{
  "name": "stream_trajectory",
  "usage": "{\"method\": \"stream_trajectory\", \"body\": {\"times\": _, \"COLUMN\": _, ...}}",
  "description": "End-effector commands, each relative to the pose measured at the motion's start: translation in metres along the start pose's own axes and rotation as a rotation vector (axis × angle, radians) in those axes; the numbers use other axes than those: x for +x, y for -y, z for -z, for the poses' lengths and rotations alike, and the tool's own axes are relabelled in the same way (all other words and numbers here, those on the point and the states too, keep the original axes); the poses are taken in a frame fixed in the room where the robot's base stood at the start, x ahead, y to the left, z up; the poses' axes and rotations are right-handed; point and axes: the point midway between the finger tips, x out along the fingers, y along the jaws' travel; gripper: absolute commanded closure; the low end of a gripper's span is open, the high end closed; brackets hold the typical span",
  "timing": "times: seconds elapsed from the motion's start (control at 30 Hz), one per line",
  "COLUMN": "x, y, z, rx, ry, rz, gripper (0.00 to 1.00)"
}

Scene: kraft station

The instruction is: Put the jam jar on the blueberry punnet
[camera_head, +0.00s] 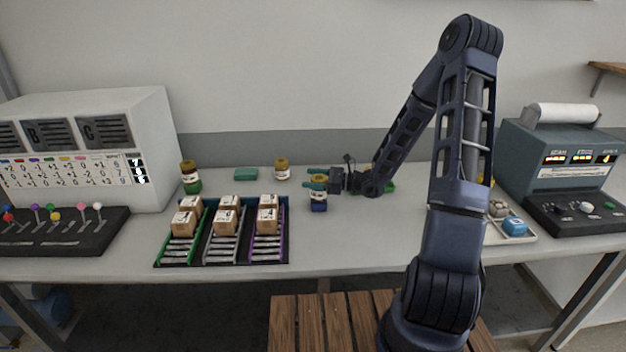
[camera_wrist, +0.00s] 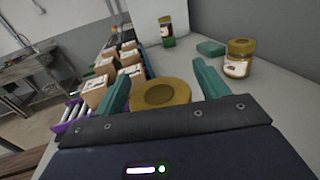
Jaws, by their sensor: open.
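A jar with a gold lid and pale label (camera_head: 318,193) stands upright on a blue base (camera_head: 319,207), which looks like the blueberry punnet. My gripper (camera_head: 315,181) is open, reaching in from the right at the height of this jar. In the wrist view, the round gold lid (camera_wrist: 163,94) lies between the two teal fingers, with gaps seen beside it. The blue base is hidden there. Another gold-lidded jar (camera_head: 281,170) stands on the table behind; it also shows in the wrist view (camera_wrist: 238,58). Which label is jam is too small to read.
A third jar (camera_head: 189,171) stands on a green base at the left. A flat teal-green punnet (camera_head: 245,174) lies between the rear jars. A rack (camera_head: 243,262) with cartons is at front left. A tray (camera_head: 528,237) and a dark console are at right.

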Motion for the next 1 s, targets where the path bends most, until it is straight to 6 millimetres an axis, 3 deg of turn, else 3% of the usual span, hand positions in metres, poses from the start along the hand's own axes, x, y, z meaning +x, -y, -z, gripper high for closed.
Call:
{"method": "stream_trajectory", "body": {"times": 0.17, "x": -0.009, "y": 0.001, "z": -0.003, "rx": -0.001, "ry": -0.001, "rz": 0.002, "gripper": 0.27}}
{"method": "stream_trajectory", "body": {"times": 0.7, "x": -0.102, "y": 0.001, "z": -0.003, "rx": -0.002, "ry": 0.0, "rz": 0.002, "gripper": 0.27}}
{"method": "stream_trajectory", "body": {"times": 1.0, "x": -0.119, "y": -0.004, "z": -0.006, "rx": -0.02, "ry": -0.016, "rz": -0.02, "gripper": 0.27}}
